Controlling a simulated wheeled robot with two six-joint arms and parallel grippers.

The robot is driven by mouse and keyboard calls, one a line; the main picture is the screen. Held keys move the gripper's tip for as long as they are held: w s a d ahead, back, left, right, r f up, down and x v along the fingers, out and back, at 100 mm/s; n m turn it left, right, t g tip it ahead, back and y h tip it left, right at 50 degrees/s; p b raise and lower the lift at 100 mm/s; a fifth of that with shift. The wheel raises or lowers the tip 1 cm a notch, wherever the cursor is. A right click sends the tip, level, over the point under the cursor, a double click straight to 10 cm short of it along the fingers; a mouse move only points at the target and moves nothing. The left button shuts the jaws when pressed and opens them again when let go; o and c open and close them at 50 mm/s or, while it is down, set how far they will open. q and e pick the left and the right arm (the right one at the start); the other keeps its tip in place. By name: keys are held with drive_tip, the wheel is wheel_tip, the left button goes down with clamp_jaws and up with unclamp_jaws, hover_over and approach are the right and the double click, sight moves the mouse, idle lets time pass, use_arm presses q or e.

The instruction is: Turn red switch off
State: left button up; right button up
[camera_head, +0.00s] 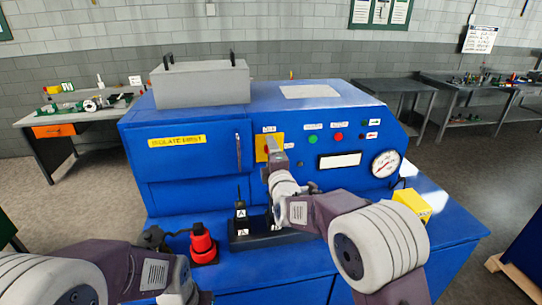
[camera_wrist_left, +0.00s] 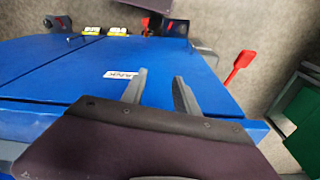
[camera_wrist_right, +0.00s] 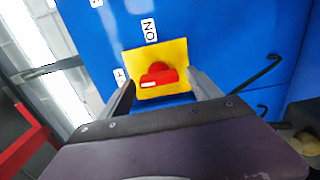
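The red switch (camera_wrist_right: 158,76) is a rotary knob on a yellow plate (camera_wrist_right: 178,52) on the blue machine's front. A label reading "ON" stands above the plate in the right wrist view. In the head view the yellow plate (camera_head: 261,148) shows, with the knob mostly hidden by my right gripper (camera_head: 272,155). My right gripper (camera_wrist_right: 160,80) is open, with one finger on either side of the knob; I cannot tell whether they touch it. My left gripper (camera_wrist_left: 159,76) is open and empty over a blue surface, away from the switch.
Green (camera_head: 313,140) and red (camera_head: 339,137) buttons and a gauge (camera_head: 385,164) are right of the switch. A door handle (camera_head: 238,150) is to its left. A black fixture (camera_head: 262,238), a red-and-black object (camera_head: 202,245) and a yellow box (camera_head: 412,204) stand on the ledge below.

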drive_tip(key=s+b, duration=0.1)
drive_tip(key=s, duration=0.2)
drive_tip(key=s+d+b, duration=0.1)
drive_tip(key=s, duration=0.2)
drive_tip(key=s+b, duration=0.1)
drive_tip(key=s, duration=0.2)
drive_tip(key=shift+d, duration=0.35)
